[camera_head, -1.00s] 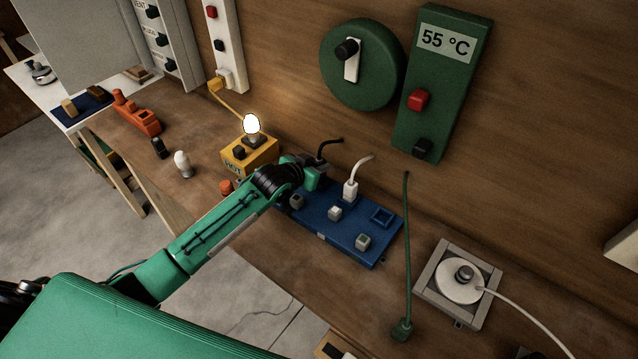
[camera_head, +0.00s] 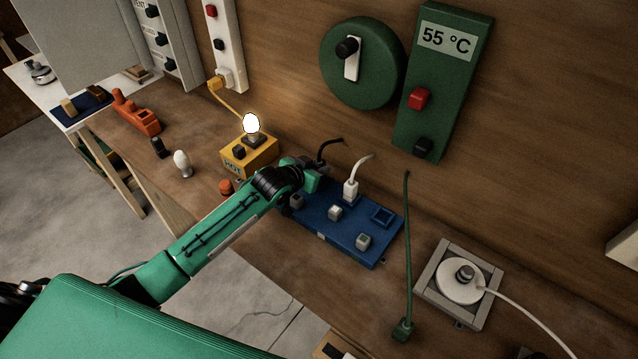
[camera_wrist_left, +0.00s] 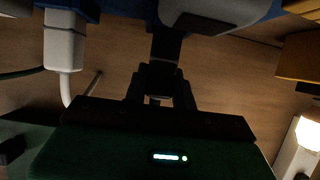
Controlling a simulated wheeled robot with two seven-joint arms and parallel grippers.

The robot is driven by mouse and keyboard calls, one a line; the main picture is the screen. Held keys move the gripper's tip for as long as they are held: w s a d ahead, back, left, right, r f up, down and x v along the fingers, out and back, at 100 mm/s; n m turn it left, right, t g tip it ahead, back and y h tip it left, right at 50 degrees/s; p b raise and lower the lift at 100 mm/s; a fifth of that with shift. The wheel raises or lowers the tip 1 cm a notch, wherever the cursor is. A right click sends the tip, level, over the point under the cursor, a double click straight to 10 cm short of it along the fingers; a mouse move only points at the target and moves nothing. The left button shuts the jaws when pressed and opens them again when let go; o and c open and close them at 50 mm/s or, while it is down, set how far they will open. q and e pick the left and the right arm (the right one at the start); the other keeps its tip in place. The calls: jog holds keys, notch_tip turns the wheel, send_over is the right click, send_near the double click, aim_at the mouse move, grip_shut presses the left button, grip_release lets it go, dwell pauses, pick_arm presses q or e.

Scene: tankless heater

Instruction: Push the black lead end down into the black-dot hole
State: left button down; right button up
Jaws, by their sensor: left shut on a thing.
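My left gripper (camera_head: 318,178) is at the back left of the blue block (camera_head: 345,243). It is shut on the black lead end, whose black cable (camera_head: 329,146) rises behind the gripper. In the left wrist view the dark fingers (camera_wrist_left: 162,82) are closed around the black lead end (camera_wrist_left: 166,45), which points toward the blue block. The black-dot hole is hidden by the gripper, and I cannot tell how deep the lead end sits. The white lead (camera_head: 350,189) stands upright in the block beside it. My right gripper is out of view.
A yellow box (camera_head: 262,158) with a lit bulb (camera_head: 251,124) stands close on the left. Grey knobs line the front of the block. A green cord (camera_head: 407,250) and a grey-framed box (camera_head: 447,302) are on the right. The wooden wall is close behind.

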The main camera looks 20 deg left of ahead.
pick_arm(q)
jog(key=shift+f+b, duration=0.35)
jog(key=shift+f, duration=0.45)
dwell(0.6)
jog(key=c, duration=1.1)
grip_release()
jog(key=shift+o, duration=0.2)
jog(key=shift+s, duration=0.15)
jog(key=b+v, duration=0.2)
jog(key=v, duration=1.1)
jog(key=shift+s, duration=0.25)
jog(key=shift+a+r, duration=0.1)
jog(key=shift+r, duration=0.05)
